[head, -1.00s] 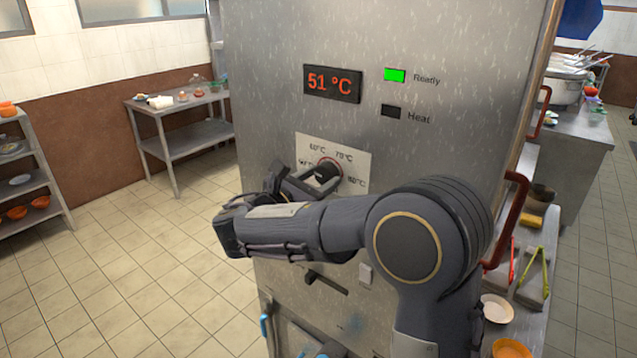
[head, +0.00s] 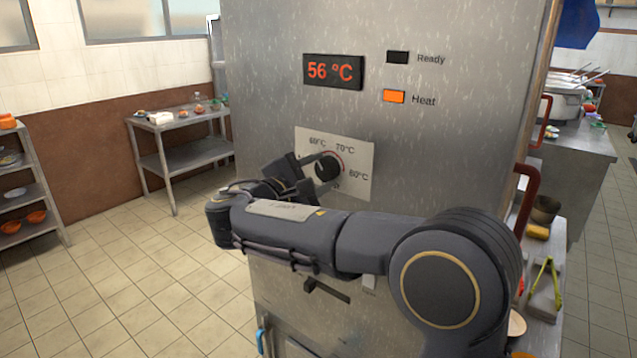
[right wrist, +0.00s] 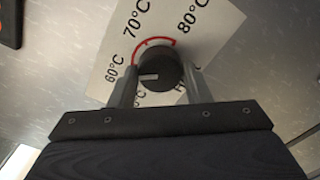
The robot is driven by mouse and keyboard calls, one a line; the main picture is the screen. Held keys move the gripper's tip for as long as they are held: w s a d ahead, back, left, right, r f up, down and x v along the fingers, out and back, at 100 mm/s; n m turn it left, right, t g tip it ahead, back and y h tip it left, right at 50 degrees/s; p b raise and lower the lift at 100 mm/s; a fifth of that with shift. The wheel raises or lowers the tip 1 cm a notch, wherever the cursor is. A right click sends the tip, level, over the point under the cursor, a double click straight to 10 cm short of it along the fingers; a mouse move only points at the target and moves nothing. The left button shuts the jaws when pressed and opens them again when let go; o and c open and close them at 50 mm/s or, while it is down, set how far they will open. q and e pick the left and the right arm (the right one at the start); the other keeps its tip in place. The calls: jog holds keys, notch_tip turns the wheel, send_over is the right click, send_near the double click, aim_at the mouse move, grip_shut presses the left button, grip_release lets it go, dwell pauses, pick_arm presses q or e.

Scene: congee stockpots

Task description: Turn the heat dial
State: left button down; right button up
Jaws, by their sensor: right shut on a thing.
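The heat dial (head: 327,168) is a round black knob on a white label plate (head: 358,155) on the steel cabinet front (head: 440,150). The plate carries 60, 70 and 80 °C marks and a red arc. The dial also shows in the right wrist view (right wrist: 158,70), with a pale pointer line toward the lower left. My right gripper (head: 318,170) is shut on the dial, one finger on each side, as the right wrist view (right wrist: 158,82) shows. The red display (head: 333,71) reads 56 °C. The Ready lamp (head: 397,57) is dark and the Heat lamp (head: 394,96) is orange. My left gripper is out of view.
A lever (head: 326,290) sits below on the cabinet. A red handle (head: 527,196) stands out at its right side. A steel table (head: 180,160) stands at the back left and shelves (head: 30,190) at the far left. The tiled floor between is clear.

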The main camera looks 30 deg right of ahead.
jog(key=shift+f+m, duration=0.1)
jog(key=shift+m, duration=0.4)
jog(key=shift+b, duration=0.3)
jog(key=o, duration=1)
jog(key=v, duration=0.8)
jog(key=shift+d, duration=0.15)
